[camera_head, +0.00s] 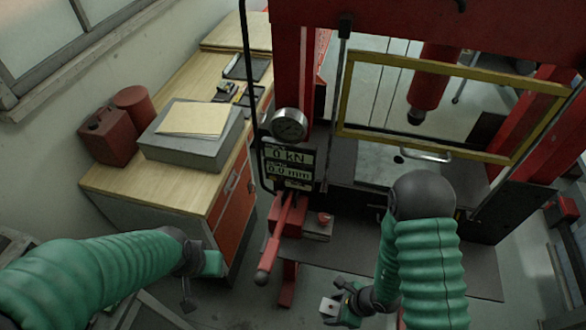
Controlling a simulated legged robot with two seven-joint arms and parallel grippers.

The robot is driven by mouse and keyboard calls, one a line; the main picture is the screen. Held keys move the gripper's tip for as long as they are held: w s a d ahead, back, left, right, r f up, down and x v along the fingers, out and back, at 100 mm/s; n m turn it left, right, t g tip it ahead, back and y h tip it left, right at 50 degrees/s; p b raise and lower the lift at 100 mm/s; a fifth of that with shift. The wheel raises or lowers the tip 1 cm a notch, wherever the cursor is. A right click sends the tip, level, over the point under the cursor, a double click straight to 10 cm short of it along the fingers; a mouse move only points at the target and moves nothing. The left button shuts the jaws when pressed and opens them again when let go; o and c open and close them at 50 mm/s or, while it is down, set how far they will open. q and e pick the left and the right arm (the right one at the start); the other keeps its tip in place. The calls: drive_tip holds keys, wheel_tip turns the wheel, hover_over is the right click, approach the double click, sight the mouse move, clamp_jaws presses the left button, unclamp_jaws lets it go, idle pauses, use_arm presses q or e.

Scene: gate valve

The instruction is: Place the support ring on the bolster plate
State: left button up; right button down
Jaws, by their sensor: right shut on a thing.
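My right gripper (341,297) is low in the middle of the head view, in front of the press. It is shut on a small pale grey metal piece (329,307) with a dark hole, which looks like the support ring; the fingers hide part of it. What looks like the bolster plate (342,163) is a flat grey surface inside the press, behind the yellow guard frame and partly hidden by my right arm. The held piece is apart from it. My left gripper (199,281) hangs at lower left, beside the bench; its jaw opening is unclear.
The red press has a yellow-framed guard (455,70), a gauge (289,125), a display (290,165) and a red lever (276,240) standing out in front. A red ram (432,80) hangs above. A wooden bench (175,190) with a grey box (192,140) and red can (108,137) is left.

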sight(325, 298)
drive_tip(key=shift+w+a+f+n+g+b, duration=0.15)
drive_tip(key=shift+w+a+n+g+b, duration=0.25)
drive_tip(key=shift+w+a+n+b, duration=1.05)
drive_tip(key=shift+w+n+b, duration=0.05)
drive_tip(key=w+d+f+n+g+h+b, duration=0.1)
drive_tip(key=w+d+n+g+h+b, duration=0.1)
drive_tip(key=d+n+b, duration=0.3)
drive_tip(key=w+d+f+n+g+h+b, duration=0.1)
drive_tip(key=w+d+n+b, duration=0.4)
drive_tip(key=n+b, duration=0.8)
drive_tip(key=shift+w+d+f+n+g+h, duration=0.15)
drive_tip(key=shift+d+n+g+h, duration=0.4)
drive_tip(key=shift+g, duration=0.55)
